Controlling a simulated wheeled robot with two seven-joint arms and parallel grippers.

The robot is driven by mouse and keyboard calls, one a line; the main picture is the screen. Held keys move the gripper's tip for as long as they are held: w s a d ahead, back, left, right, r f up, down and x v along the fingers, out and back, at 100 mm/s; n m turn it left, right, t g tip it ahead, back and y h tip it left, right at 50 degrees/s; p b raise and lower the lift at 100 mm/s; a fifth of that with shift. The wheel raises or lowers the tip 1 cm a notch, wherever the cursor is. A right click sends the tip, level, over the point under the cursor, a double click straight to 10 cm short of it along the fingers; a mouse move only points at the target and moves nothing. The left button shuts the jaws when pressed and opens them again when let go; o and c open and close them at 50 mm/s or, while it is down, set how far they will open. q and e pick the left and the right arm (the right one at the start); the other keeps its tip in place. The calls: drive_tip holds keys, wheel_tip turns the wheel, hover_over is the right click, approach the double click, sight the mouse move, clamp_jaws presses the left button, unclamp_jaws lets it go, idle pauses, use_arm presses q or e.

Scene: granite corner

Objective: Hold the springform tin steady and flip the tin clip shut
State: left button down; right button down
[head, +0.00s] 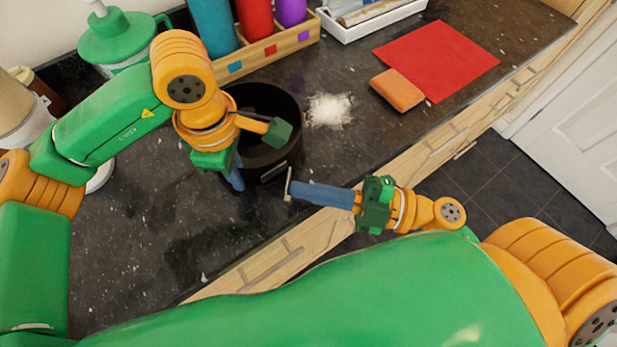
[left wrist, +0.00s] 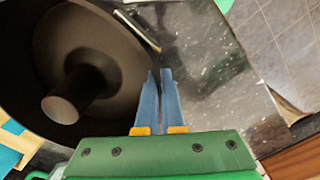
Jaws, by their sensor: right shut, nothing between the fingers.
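The springform tin (head: 284,107) is dark and round and stands upright on the counter. In the left wrist view the tin (left wrist: 112,60) shows a central tube inside. My left gripper (head: 236,178) is at the tin's near left wall. In the left wrist view its blue fingers (left wrist: 158,72) are close together at the wall, one on each side of it. A pale metal strip of the tin clip (left wrist: 136,28) lies along the outer wall. My right gripper (head: 293,190) is shut and empty, right of the tin. A thin metal bar (head: 289,180) stands at its fingertips; whether they touch is unclear.
White powder (head: 330,110) lies right of the tin. An orange block (head: 397,90) and a red mat (head: 440,58) are further right. A wooden rack (head: 290,42) with coloured bottles stands behind, beside a white tray (head: 372,20). The counter's front edge runs under my right gripper.

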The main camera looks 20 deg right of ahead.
sight(356, 170)
drive_tip(key=shift+s+a, duration=0.3)
drive_tip(key=shift+a, duration=0.6)
idle(0.7)
drive_tip(key=shift+d, duration=0.1)
drive_tip(key=shift+w+d, duration=0.35)
drive_tip(key=shift+d, duration=0.75)
drive_tip(key=shift+w+d, duration=0.4)
drive_tip(key=shift+d, duration=0.65)
drive_tip(key=shift+w+d, duration=0.35)
drive_tip(key=shift+d, duration=0.75)
drive_tip(key=shift+w+d, duration=0.25)
drive_tip(key=shift+d, duration=0.55)
drive_tip(key=shift+w+d, duration=0.25)
drive_tip(key=shift+d, duration=0.55)
drive_tip(key=shift+w+d, duration=0.25)
drive_tip(key=shift+d, duration=0.55)
use_arm(q)
drive_tip(key=c, duration=1)
unclamp_jaws()
